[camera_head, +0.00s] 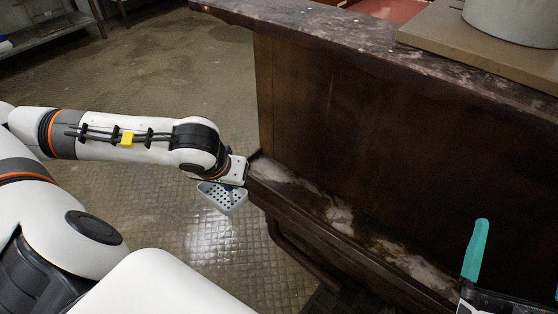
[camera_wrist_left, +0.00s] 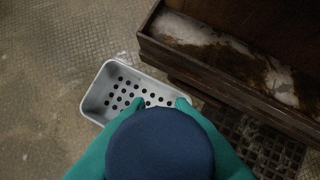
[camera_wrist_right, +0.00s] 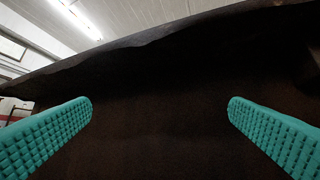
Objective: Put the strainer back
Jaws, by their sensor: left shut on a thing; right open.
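The strainer (camera_head: 222,198) is a small pale grey basket with round dark holes in its bottom. My left gripper (camera_head: 238,180) is shut on it and holds it in the air over the floor, beside the left end of the low stone-topped ledge. The strainer also shows in the left wrist view (camera_wrist_left: 104,90), gripped at its near rim, with a dark blue round part of my gripper hiding some of it. My right gripper (camera_wrist_right: 160,110) is open and empty, facing the dark panel. One teal finger of it shows at the lower right of the head view.
A dark wooden counter (camera_head: 340,120) with a stone top fills the right side. Its low ledge (camera_head: 330,210) runs along the front, with a pipe below it. A board (camera_head: 480,50) bearing a pale pot (camera_head: 510,18) lies on the counter. The tiled floor (camera_head: 180,70) at left is open.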

